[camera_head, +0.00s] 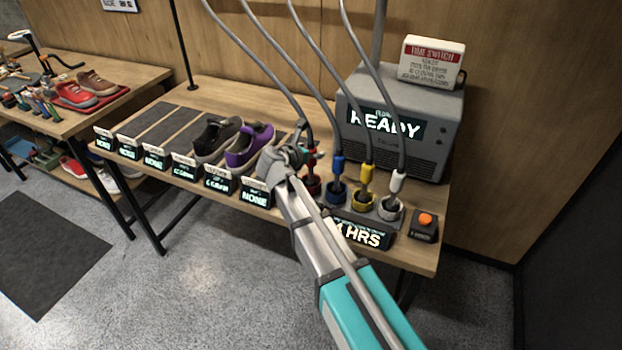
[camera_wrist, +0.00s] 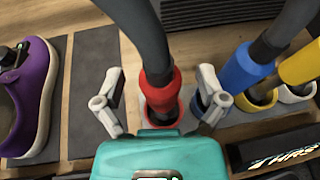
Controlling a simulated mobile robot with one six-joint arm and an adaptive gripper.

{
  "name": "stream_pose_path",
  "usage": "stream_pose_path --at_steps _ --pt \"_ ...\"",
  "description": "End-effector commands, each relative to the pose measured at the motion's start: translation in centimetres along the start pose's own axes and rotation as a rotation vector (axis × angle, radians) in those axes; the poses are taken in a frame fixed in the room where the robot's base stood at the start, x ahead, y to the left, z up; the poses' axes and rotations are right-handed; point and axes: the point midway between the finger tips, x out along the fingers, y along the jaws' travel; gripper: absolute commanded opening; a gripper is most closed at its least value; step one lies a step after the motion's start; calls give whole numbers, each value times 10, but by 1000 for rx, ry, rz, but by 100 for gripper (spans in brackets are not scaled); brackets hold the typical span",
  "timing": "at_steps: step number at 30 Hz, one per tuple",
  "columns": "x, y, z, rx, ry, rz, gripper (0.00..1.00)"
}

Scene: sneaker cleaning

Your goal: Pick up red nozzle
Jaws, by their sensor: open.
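The red nozzle (camera_wrist: 161,92) stands upright in its round red holder on the table, with a dark hose rising from its top. In the head view the red nozzle (camera_head: 311,163) is partly hidden behind my wrist. My gripper (camera_wrist: 158,95) is open, with one pale finger on each side of the red nozzle. The fingers appear apart from it, and the right finger overlaps the blue holder. In the head view my gripper (camera_head: 297,155) is at the left end of the nozzle row.
Blue (camera_head: 338,168), yellow (camera_head: 367,178) and white (camera_head: 397,183) nozzles stand in holders to the right. A purple shoe (camera_head: 250,145) is close on the left, beside a black shoe (camera_head: 216,138). A grey machine (camera_head: 400,125) reading READY stands behind. Hoses hang overhead.

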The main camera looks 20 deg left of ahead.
Motion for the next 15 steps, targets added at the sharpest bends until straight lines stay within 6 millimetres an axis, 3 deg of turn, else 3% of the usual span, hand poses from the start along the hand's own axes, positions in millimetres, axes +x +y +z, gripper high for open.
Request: stream_pose_path --at_steps 2,15 --pt "0 0 0 0 0 0 91" --pt "0 0 0 0 0 0 9"
